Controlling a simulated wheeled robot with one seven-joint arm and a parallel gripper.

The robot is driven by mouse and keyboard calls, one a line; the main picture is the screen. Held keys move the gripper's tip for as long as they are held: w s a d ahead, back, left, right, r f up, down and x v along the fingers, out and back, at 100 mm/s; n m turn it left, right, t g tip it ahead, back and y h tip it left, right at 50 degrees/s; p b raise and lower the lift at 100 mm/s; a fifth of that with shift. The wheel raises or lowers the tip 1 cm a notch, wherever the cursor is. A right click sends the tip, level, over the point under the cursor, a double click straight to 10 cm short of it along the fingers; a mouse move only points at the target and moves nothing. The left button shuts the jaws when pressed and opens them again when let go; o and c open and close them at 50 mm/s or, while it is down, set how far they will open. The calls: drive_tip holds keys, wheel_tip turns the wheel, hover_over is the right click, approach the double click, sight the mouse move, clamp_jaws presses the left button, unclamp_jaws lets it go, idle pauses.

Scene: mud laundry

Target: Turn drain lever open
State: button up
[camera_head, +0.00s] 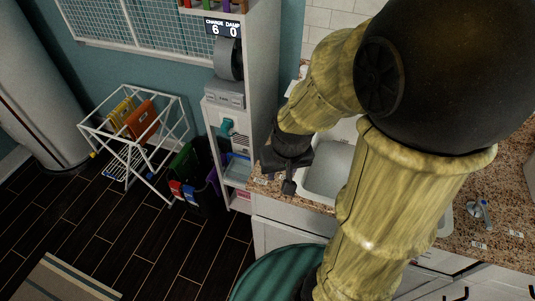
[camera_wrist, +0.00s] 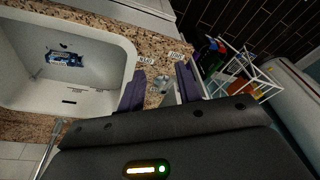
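A small silvery lever-like fitting (camera_wrist: 163,84) stands on the speckled counter by the sink, with small white labels (camera_wrist: 146,60) beside it. In the wrist view it lies between the two fingers of my gripper (camera_wrist: 161,92), which is open; I cannot tell whether either finger touches it. In the head view my gripper (camera_head: 289,172) is over the counter's left end, left of the white sink (camera_head: 328,178), and hides this fitting. A second metal fitting with a blue handle (camera_head: 480,210) stands on the counter at the right, with white labels by it.
The sink basin (camera_wrist: 105,92) holds a blue-and-white item (camera_wrist: 64,58). A faucet (camera_wrist: 48,150) stands at its edge. A shelf unit (camera_head: 262,80) with a display rises close left of my gripper. A white drying rack (camera_head: 150,150) and a green round object (camera_head: 275,275) stand below on the floor side.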

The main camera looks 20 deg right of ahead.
drive_tip(key=w+d+r+m+y+p, duration=0.1)
drive_tip(key=w+r+m+p, duration=0.2)
drive_tip(key=w, duration=0.3)
drive_tip(key=w+d+r+m+g+p, duration=0.1)
drive_tip(key=w+d+r+m+p, duration=0.1)
drive_tip(key=w+r+m+p, duration=0.1)
drive_tip(key=w+m+p, duration=0.1)
drive_tip(key=w, duration=0.1)
drive_tip(key=shift+w+d+y, duration=0.15)
drive_tip(key=shift+w+y, duration=0.25)
drive_tip(key=p+x, duration=0.1)
drive_tip(key=x, duration=1.6)
drive_tip(key=shift+s+f+p, duration=0.15)
drive_tip(key=shift+f+p, duration=0.15)
drive_tip(key=shift+p, duration=0.05)
clamp_jaws()
